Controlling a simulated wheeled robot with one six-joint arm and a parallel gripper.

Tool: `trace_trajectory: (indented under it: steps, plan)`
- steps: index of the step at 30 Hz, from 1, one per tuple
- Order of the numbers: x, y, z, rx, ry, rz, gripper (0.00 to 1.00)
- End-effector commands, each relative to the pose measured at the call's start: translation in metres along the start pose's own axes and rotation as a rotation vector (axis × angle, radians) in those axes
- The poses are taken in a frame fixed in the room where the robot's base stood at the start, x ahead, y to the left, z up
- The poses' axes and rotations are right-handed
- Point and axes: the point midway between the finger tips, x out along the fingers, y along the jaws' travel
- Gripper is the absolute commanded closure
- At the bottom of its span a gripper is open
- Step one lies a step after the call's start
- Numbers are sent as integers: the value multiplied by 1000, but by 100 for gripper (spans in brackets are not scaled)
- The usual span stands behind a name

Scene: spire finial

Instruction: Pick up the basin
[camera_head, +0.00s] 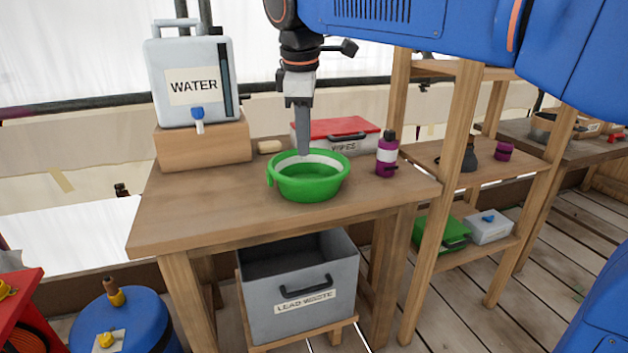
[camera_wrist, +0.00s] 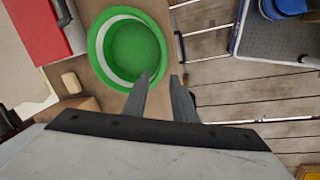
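The green basin (camera_head: 309,180), with a white band inside its rim, stands upright on the wooden table (camera_head: 190,205). It also shows in the wrist view (camera_wrist: 134,52). My gripper (camera_head: 303,154) points down above the basin, its tips overlapping the basin's far inner side in the head view. In the wrist view my two fingers (camera_wrist: 160,77) are apart with nothing gripped between them. One finger overlaps the basin's rim and the other lies outside it. I cannot tell the height of the tips over the rim.
A water container (camera_head: 192,75) stands on a wooden block at the left. A soap bar (camera_head: 270,147), a red-lidded wipes box (camera_head: 337,137) and a purple bottle (camera_head: 387,155) surround the basin. A grey lead waste bin (camera_head: 300,290) is below. The front left tabletop is clear.

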Motion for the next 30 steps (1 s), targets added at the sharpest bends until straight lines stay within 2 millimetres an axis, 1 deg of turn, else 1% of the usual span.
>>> trace_trajectory:
  steps: [1, 3, 12, 16, 23, 26, 30]
  plan:
    - [10, 0, 1, 1, -2, -3, 75]
    - [22, 0, 1, 1, -2, -3, 75]
    - [74, 0, 1, 3, -2, -2, 75]
    - [90, 0, 1, 2, -1, -1, 75]
    - [103, 0, 0, 3, 0, -1, 75]
    - [115, 1, 0, 3, -1, -2, 75]
    - [135, 2, -1, 3, -2, -3, 75]
